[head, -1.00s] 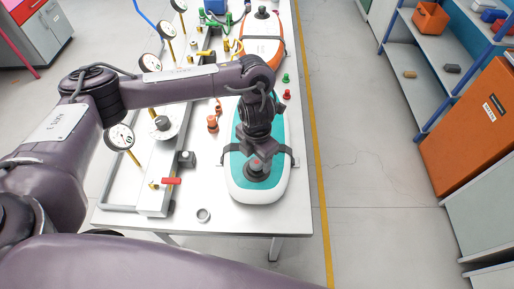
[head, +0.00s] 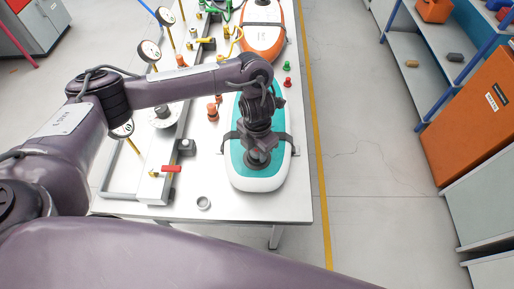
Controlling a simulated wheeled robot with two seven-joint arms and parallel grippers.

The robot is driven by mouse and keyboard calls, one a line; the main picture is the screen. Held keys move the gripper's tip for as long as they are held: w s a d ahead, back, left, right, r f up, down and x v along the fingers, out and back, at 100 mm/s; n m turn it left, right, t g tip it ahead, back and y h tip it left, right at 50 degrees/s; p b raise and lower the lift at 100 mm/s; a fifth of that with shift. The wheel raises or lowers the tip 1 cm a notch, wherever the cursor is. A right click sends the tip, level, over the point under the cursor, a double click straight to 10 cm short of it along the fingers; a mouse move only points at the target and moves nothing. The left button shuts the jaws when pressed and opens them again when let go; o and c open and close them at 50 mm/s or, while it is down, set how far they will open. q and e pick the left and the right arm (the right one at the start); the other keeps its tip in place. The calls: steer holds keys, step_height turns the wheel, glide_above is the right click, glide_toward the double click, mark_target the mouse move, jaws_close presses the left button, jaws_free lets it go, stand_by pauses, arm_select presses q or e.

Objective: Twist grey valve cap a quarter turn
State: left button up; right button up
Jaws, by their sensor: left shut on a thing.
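A teal and white inflatable board (head: 281,171) lies on the white table, with dark straps across it. My left gripper (head: 258,151) points down at the near part of this board, at its round dark valve base (head: 262,164). It is shut on the grey valve cap there. The jaws and wrist hide most of the cap, so its turn angle cannot be seen. My right gripper is out of view.
A grey ring (head: 203,203) lies at the table's front. A red-handled valve (head: 171,169) and a small dark box (head: 186,147) stand left of the board. An orange-rimmed board (head: 262,33) lies farther back. Shelves and an orange cabinet (head: 478,120) stand at right.

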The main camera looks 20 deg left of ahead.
arm_select(q)
steer(key=shift+c, duration=1.3)
steer(key=m+b, duration=0.1)
steer(key=m, duration=0.2)
steer(key=shift+b, duration=0.4)
steer(key=shift+m, duration=1)
steer(key=shift+b, duration=0.3)
steer(key=shift+f+m+b, duration=0.1)
steer(key=shift+m+b, duration=0.4)
steer(key=shift+m, duration=0.4)
steer(key=m+b, duration=0.1)
steer(key=m, duration=0.1)
steer(key=shift+m, duration=0.6)
